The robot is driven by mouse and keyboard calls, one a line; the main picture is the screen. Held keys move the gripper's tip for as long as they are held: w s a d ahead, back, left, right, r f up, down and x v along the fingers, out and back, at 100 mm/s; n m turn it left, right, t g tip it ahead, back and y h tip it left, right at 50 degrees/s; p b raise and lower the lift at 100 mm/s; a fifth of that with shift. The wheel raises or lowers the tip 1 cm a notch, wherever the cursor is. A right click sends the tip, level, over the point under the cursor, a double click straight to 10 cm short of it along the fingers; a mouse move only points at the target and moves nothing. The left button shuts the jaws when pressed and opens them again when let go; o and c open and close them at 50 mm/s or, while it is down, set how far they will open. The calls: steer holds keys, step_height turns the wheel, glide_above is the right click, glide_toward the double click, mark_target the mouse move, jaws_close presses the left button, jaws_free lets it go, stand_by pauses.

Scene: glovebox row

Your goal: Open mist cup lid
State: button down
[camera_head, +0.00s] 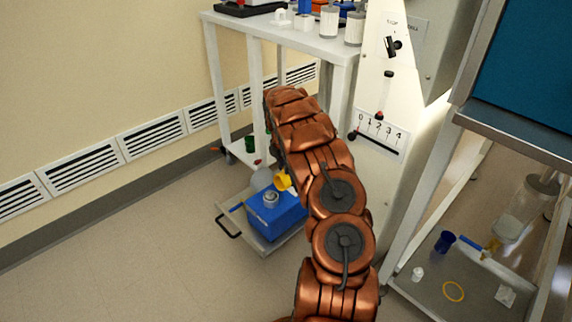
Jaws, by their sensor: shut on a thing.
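My copper-coloured arm reaches from the bottom up and away through the middle of the head camera view. Its far end bends down behind its own links, and my gripper cannot be made out. A blue box (276,223) stands low down, left of the arm, with a small round grey cup-like part (271,198) on its top. A pale round piece (261,179) shows just behind it, and a yellow piece (283,181) shows beside the arm. I cannot tell which of these is the mist cup or its lid, or whether any lid is open.
The blue box rests on a low grey tray (262,247) with a black handle (228,222). A white table (328,45) stands behind. A white panel with a numbered scale (380,130) is right of the arm. A lower shelf (430,291) holds small items. The left floor is clear.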

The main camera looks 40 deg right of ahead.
steer(key=shift+a+r+h+p, duration=0.2)
steer(key=shift+a+h+p, duration=0.2)
steer(key=shift+a+h, duration=0.15)
steer(key=shift+a+f, duration=0.1)
steer(key=shift+a, duration=0.15)
steer(key=c, duration=1)
jaws_free()
steer(key=shift+h, duration=0.25)
steer(key=v, duration=1.2)
